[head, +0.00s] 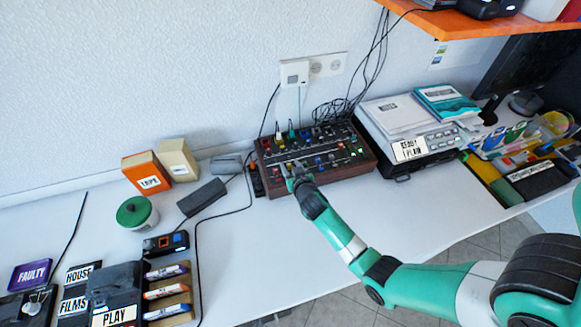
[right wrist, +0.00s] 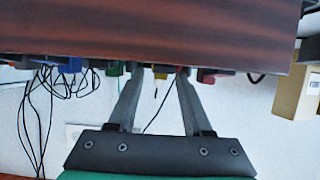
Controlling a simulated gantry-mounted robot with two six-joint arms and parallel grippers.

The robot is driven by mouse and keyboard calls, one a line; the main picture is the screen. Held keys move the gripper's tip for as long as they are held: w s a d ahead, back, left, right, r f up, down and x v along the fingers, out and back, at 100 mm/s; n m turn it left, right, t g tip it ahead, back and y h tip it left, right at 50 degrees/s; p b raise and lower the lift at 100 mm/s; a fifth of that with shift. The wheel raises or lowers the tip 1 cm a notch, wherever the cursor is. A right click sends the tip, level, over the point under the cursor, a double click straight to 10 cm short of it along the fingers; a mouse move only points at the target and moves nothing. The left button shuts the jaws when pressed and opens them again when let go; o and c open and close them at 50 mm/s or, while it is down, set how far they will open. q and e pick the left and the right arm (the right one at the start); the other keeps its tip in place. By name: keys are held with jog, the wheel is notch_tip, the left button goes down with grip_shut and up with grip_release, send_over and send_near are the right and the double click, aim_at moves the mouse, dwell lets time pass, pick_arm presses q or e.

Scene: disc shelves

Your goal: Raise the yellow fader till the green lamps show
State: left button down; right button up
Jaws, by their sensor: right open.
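The mixer (head: 353,170), a dark panel in a wood case, stands against the wall with coloured knobs and faders. Its wood side (right wrist: 150,28) fills the top of the right wrist view. My right gripper (head: 293,172) is over the mixer's front left part. In the right wrist view its two fingers are apart, and the yellow fader cap (right wrist: 160,72) shows between the fingertips (right wrist: 158,74). I cannot tell whether either finger touches it. In the head view the gripper hides that cap. Small green lights (head: 359,152) show at the panel's right. My left gripper is not in view.
Red (right wrist: 207,75), green (right wrist: 114,68) and blue (right wrist: 68,65) caps sit close beside the fingers. A scale-like device labelled "READY PLAIN" (head: 440,142) stands right of the mixer. Boxes (head: 146,173) and a green-lidded jar (head: 134,212) stand left.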

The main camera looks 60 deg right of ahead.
grip_shut()
dwell(1.3)
